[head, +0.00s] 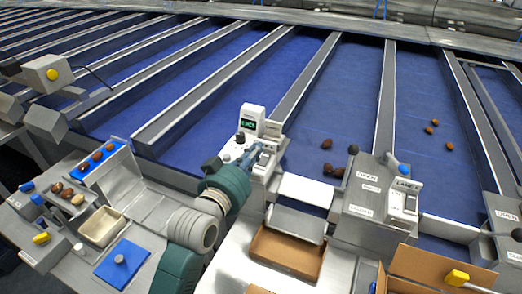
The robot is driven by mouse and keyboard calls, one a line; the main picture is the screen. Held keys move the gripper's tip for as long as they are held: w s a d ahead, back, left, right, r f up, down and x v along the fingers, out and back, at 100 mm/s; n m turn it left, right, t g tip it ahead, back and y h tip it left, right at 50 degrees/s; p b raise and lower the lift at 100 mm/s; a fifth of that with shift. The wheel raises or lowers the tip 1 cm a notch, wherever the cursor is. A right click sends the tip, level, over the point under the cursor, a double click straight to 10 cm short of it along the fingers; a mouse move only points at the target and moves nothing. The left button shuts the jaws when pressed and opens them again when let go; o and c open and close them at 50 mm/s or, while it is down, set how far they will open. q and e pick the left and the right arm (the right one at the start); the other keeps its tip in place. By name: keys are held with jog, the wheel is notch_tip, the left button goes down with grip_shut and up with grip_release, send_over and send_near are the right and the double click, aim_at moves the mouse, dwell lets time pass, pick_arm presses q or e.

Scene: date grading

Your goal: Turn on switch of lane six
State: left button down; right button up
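A grey lane station (371,222) with several small labels stands right of centre. A white switch box (403,202) on it carries a label that starts with "LANE"; I cannot read the number surely. My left gripper (257,155) is over a white control unit (252,117) with a lit green display, left of that station. Its fingertips are close to the unit's sloped front; I cannot tell whether they touch it or how far they are open. My teal and grey wrist hides part of the unit's lower left side. My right gripper is not in view.
Blue lanes (340,90) with raised metal dividers run away behind the stations; a few dates (327,144) lie on them. An open cardboard box (285,250) sits in front. A blue pad (122,264) and a beige tray (101,226) lie at the left.

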aim_at(261, 162)
pick_arm(q)
jog(key=p+x, duration=0.1)
jog(key=x, duration=0.2)
jog(key=shift+w+d+r, duration=0.15)
jog(key=shift+w+r, duration=0.05)
jog(key=shift+w, duration=0.15)
notch_tip(261, 162, down, 3)
jog(key=shift+f, duration=0.1)
jog(key=shift+f+p, duration=0.35)
jog(key=shift+f, duration=0.2)
jog(key=shift+w, duration=0.1)
